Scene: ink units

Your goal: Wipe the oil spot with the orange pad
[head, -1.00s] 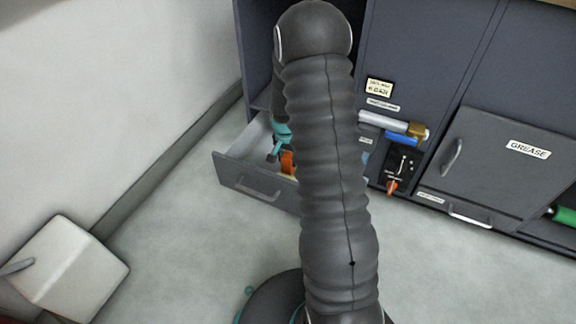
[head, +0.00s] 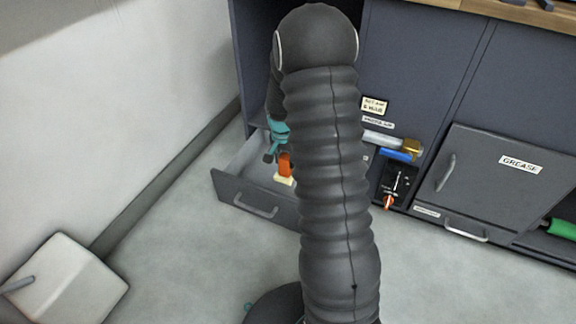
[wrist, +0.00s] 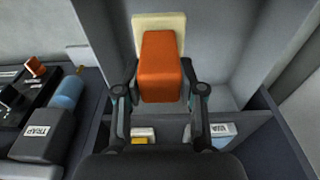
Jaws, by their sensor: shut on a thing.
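The orange pad (wrist: 160,68), an orange block with a cream layer at its far end, is between the two fingers of my gripper (wrist: 160,98) in the wrist view. The fingers are shut on its sides. In the head view the pad (head: 285,163) shows small beside my teal gripper (head: 272,155), above the open drawer (head: 250,197). My arm hides part of the drawer. I see no oil spot in either view.
The grey cabinet has a door marked GREASE (head: 490,185) at the right. A white bin (head: 65,285) stands at lower left. The floor between is clear.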

